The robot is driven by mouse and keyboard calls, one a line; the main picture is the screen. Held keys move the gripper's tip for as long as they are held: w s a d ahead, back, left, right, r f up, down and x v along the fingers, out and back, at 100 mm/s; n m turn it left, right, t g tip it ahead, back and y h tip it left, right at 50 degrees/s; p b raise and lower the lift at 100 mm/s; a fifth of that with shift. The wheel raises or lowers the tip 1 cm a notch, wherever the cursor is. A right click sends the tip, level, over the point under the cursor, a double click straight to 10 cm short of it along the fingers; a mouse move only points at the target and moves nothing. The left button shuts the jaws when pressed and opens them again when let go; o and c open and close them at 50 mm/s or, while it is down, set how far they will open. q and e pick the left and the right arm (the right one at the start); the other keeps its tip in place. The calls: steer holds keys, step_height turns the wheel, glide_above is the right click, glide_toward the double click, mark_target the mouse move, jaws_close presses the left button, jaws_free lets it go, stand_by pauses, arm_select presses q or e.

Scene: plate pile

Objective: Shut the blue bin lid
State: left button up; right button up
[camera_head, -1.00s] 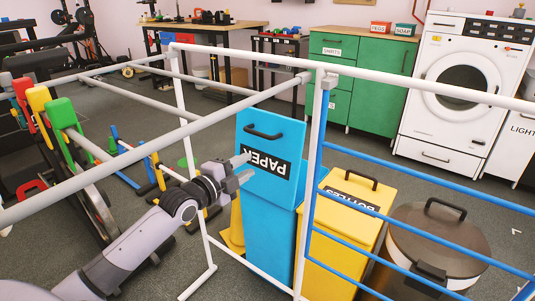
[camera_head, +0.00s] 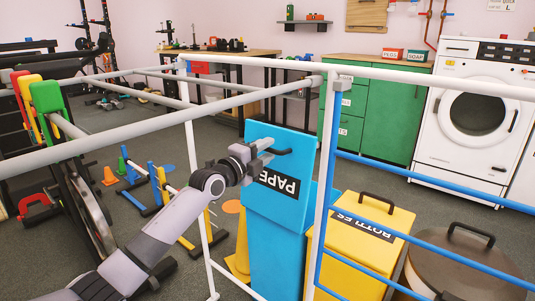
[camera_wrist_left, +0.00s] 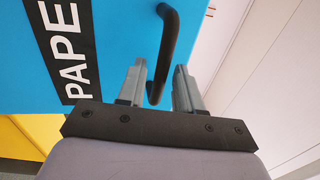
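The blue bin (camera_head: 272,262) stands behind a white frame, and its blue lid (camera_head: 290,212) is raised with the PAPER label upside down. A dark handle (camera_head: 284,152) is near the lid's upper edge. My left gripper (camera_head: 266,149) is at that handle. In the left wrist view the lid (camera_wrist_left: 115,30) fills the upper left, and the black handle (camera_wrist_left: 170,40) reaches down between the two separated fingertips of my left gripper (camera_wrist_left: 160,75). The fingers are open; I cannot tell whether either touches the handle. My right gripper is not in view.
White rails (camera_head: 130,117) and blue rails (camera_head: 440,180) cross in front of the bins. A yellow bottles bin (camera_head: 345,262) and a round brown-lidded bin (camera_head: 470,268) stand to the right.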

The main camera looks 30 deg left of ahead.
arm_select(q)
steer(key=shift+w+d, duration=0.1)
steer(key=shift+w, duration=0.4)
jaws_close()
steer(key=shift+r, duration=0.1)
